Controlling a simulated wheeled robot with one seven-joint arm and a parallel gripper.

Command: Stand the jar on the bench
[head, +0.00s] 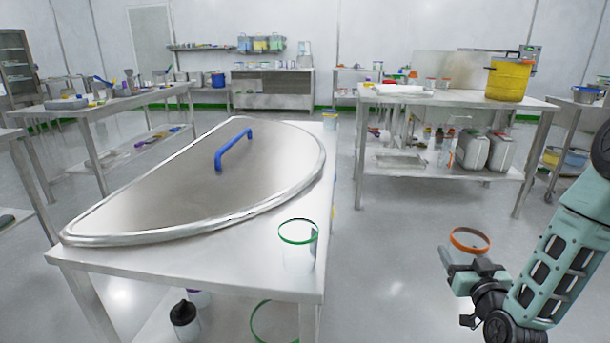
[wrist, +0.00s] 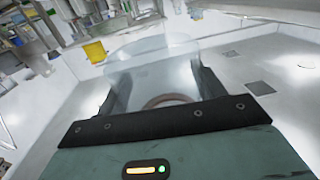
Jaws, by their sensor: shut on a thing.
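A clear jar with an orange rim (head: 470,240) is in my gripper (head: 468,264) at the right of the head view, over open floor. The jar looks roughly upright, its rim above the fingers. In the wrist view the see-through jar (wrist: 155,50) sits between the two dark fingers (wrist: 157,95), with a brownish ring low between them. My gripper is shut on it. The nearest steel bench (head: 250,262) is to the left of the gripper, with a gap of floor between. Which bench is meant cannot be told.
A large half-round steel lid with a blue handle (head: 234,150) covers much of the near bench. A clear, green-rimmed container (head: 298,245) is at its near right corner. A back bench bears a yellow bucket (head: 508,80) and a white tray (head: 402,90). Floor between benches is clear.

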